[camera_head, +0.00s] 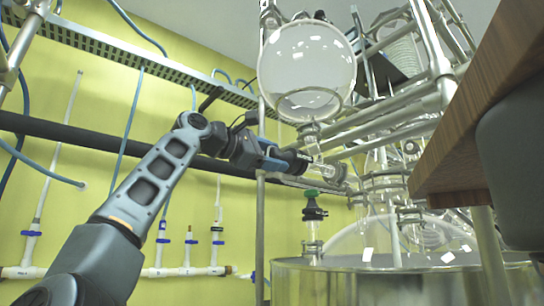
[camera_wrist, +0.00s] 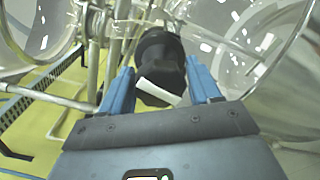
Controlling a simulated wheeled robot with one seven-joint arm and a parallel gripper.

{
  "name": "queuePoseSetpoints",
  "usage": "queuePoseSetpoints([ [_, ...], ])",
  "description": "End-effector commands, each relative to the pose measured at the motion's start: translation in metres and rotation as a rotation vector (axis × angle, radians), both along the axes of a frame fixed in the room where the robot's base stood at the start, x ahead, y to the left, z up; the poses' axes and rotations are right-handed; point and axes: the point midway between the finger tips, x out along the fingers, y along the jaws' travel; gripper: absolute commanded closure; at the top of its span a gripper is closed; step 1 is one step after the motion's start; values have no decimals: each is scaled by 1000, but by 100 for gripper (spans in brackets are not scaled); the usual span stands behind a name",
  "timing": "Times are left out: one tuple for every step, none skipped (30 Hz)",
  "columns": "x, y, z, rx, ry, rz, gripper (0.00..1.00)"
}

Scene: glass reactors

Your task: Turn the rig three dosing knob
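A dark knob (camera_wrist: 162,62) with a white mark on its near end shows in the wrist view, between the two blue fingers of my gripper (camera_wrist: 160,72). In the head view my gripper (camera_head: 278,160) reaches the dark knob (camera_head: 297,162) on the side of a glass valve (camera_head: 328,172) below a round glass flask (camera_head: 306,70). No rig number is readable.
Metal rods (camera_head: 400,112) and glassware stand close around the valve. A green-topped black fitting (camera_head: 313,207) is just below, above a large vessel (camera_head: 340,282). A wooden edge (camera_head: 500,115) juts in at the right. A yellow wall (camera_head: 95,120) with pipes is behind.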

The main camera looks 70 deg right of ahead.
Motion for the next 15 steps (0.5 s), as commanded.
queuePoseSetpoints([
  [0, 0, 0, 0, 0, 0, 33],
  [0, 0, 0, 0, 0, 0, 30],
  [0, 0, 0, -1, 0, 1, 26],
  [0, 0, 0, -1, 0, 1, 23],
  [0, 0, 0, -1, 0, 1, 22],
  [0, 0, 0, -1, 0, 1, 22],
  [0, 0, 0, -1, 0, 1, 22],
  [0, 0, 0, 0, 1, 1, 22],
  [0, 0, 0, 0, 1, 1, 22],
  [0, 0, 0, 0, 1, 1, 22],
  [0, 0, 0, 0, 1, 1, 22],
  [1, 1, 0, -1, 2, 1, 22],
  [2, 2, 0, 0, 1, 2, 22],
  [3, 4, 0, 0, 1, 2, 22],
  [5, 7, 0, -1, 3, 2, 22],
])
